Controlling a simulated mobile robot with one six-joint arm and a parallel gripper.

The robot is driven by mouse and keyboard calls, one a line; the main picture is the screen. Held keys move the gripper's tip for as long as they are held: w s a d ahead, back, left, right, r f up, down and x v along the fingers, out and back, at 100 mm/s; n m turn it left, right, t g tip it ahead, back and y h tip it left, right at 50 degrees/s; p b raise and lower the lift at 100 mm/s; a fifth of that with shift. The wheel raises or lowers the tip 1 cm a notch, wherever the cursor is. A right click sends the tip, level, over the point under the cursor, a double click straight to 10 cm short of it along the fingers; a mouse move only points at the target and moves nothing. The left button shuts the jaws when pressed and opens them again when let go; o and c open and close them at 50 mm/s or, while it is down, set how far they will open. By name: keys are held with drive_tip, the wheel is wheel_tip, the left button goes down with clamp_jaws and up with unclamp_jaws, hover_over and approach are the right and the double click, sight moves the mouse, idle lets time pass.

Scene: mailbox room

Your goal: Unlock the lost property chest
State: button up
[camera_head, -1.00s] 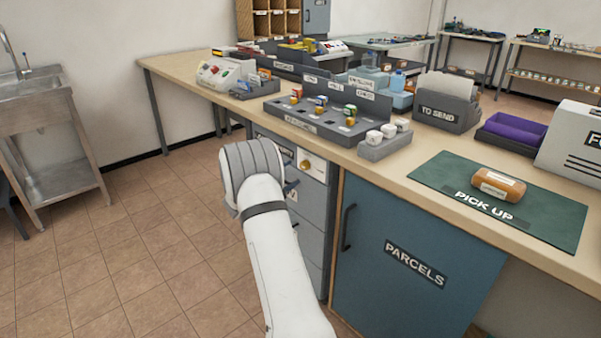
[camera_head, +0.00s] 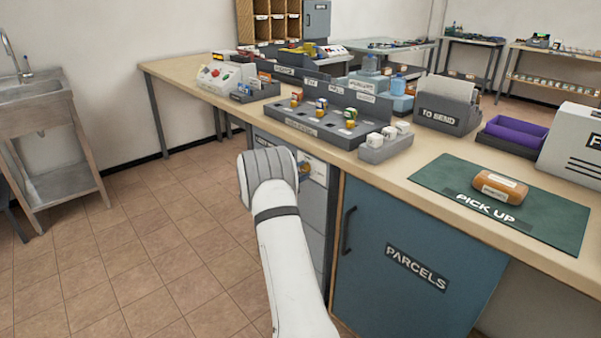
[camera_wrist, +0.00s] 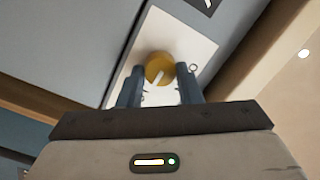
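The line stands tilted, not square to the plate. My gripper (camera_wrist: 160,80) is open, with one finger at either side of the knob. A thin gap seems to show between fingers and knob; contact is not clear. In the head view my arm's end is at the grey drawer unit (camera_head: 315,208) under the counter and hides most of the plate. Whether this unit is the lost property chest cannot be read.
A blue PARCELS door (camera_head: 415,265) with a dark handle is right of the drawer unit. The counter (camera_head: 400,170) above bears a grey tray of small coloured items (camera_head: 325,125) and a green PICK UP mat (camera_head: 450,175). Tiled floor at left is clear.

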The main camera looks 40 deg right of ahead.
drive_tip(key=c, duration=0.4)
drive_tip(key=shift+c, duration=0.2)
drive_tip(key=shift+n+p, duration=0.3)
drive_tip(key=shift+p, duration=0.05)
drive_tip(key=n+p, duration=0.3)
drive_tip(key=shift+w+r+y+p, duration=0.1)
drive_tip(key=shift+r+y+p, duration=0.15)
drive_tip(key=shift+y+p, duration=0.1)
drive_tip(key=n+p, duration=0.4)
drive_tip(key=shift+a+n+g, duration=0.1)
drive_tip(key=shift+n+g, duration=0.2)
drive_tip(key=shift+g, duration=0.1)
drive_tip(key=n+p, duration=0.3)
drive_tip(key=n, duration=0.1)
drive_tip(key=shift+w+g, duration=0.15)
drive_tip(key=shift+g, duration=0.15)
drive_tip(key=n+p, duration=0.1)
drive_tip(key=n, duration=0.1)
drive_tip(key=n+p, duration=0.1)
drive_tip(key=n, duration=0.1)
drive_tip(key=shift+w+f+g+p, duration=0.1)
drive_tip(key=shift+f+g+p, duration=0.1)
drive_tip(key=shift+g+p, duration=0.1)
drive_tip(key=shift+n, duration=0.4)
